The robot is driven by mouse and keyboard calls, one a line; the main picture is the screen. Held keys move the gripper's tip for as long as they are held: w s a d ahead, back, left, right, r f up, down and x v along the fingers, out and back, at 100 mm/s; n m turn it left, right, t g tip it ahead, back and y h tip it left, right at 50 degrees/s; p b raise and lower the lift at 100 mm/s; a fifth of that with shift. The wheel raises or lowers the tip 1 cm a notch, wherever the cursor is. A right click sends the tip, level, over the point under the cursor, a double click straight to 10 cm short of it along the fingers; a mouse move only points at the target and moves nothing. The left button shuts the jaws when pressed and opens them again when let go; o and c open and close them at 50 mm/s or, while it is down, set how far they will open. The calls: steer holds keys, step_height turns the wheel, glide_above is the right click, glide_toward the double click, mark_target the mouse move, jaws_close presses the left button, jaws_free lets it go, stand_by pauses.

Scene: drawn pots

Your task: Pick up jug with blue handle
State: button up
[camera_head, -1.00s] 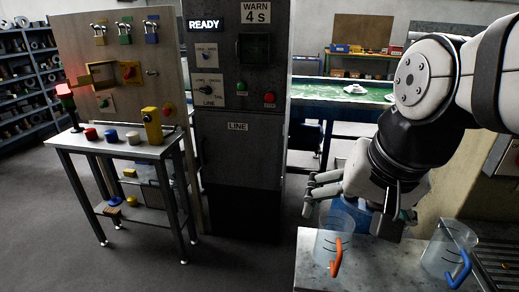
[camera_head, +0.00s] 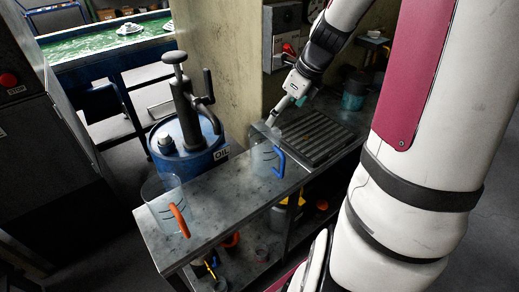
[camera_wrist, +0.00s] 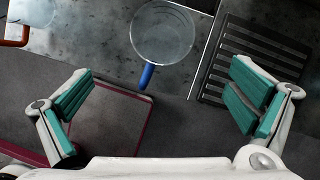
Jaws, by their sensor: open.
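The clear jug with the blue handle (camera_head: 264,152) stands upright on the grey metal bench in the head view. Its round rim and blue handle (camera_wrist: 147,76) show from above in the wrist view, at the top middle. My gripper (camera_head: 290,110) is just beyond and above this jug in the head view. In the wrist view its green-padded fingers (camera_wrist: 158,100) are spread wide and empty, with the jug ahead of the gap between them. A second clear jug with an orange handle (camera_head: 176,217) stands at the bench's left end; it also shows at the wrist view's top left corner (camera_wrist: 16,35).
A ribbed black drain mat (camera_head: 318,137) lies right of the blue-handled jug. A blue oil drum (camera_head: 190,150) with a pump stands behind the bench (camera_head: 215,205). A switch box (camera_head: 283,35) hangs on the wall post. Bare bench top lies between the jugs.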

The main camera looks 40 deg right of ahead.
mark_target(271, 131)
steer(key=shift+d+x, duration=0.1)
steer(key=shift+x, duration=2.4)
steer(key=shift+d+x, duration=0.15)
steer(key=shift+x, duration=2.4)
steer(key=c, duration=1.7)
steer(key=shift+r, duration=0.15)
